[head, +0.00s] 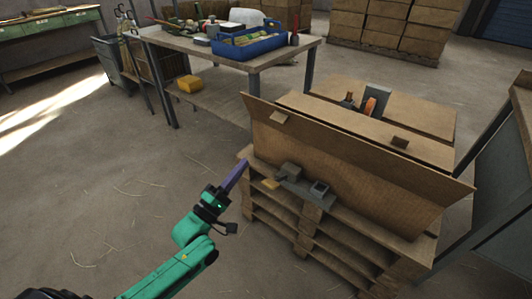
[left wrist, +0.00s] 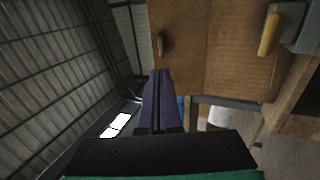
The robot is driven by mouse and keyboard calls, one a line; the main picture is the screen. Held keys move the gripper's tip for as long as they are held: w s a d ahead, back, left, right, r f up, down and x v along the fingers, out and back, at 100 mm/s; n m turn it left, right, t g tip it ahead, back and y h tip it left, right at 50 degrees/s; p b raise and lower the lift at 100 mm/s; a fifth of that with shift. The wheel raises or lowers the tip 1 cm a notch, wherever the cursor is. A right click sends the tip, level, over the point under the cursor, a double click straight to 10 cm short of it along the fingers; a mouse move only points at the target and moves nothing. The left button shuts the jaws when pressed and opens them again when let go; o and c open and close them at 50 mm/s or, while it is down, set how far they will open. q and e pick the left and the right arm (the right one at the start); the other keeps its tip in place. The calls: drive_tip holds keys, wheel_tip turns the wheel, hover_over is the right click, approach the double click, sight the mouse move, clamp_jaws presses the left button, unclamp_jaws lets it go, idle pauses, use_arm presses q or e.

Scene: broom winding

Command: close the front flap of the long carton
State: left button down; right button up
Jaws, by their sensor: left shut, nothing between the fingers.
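The long carton (head: 425,150) lies on stacked pallets at the right of the head view. Its front flap (head: 345,160) is a wide brown panel that stands up along the near side, not folded down over the top. Two small brown pieces show near its upper edge. My left gripper (head: 242,166), with purple fingers, is shut and empty, left of the flap's lower left end. In the left wrist view its fingers (left wrist: 160,74) are together, and brown cardboard (left wrist: 215,50) fills the upper middle. I cannot tell whether they touch it. My right gripper is not in view.
Grey tools (head: 291,171) and a small yellow block (head: 271,184) lie on the pallet (head: 270,210) before the flap. A workbench (head: 170,38) with a blue tray (head: 248,45) stands behind. Boxes (head: 385,25) are stacked at the back. The floor to the left is clear.

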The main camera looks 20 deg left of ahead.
sight(276, 121)
use_arm(q)
drive_tip(key=x, duration=1.3)
drive_tip(key=shift+w+r, duration=0.2)
drive_tip(key=shift+r, duration=0.05)
drive_tip(key=shift+w+d, duration=0.15)
drive_tip(key=shift+w, duration=0.1)
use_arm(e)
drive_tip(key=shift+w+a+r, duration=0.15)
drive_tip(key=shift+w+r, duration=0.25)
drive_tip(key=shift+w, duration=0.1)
use_arm(q)
drive_tip(key=shift+r, duration=0.15)
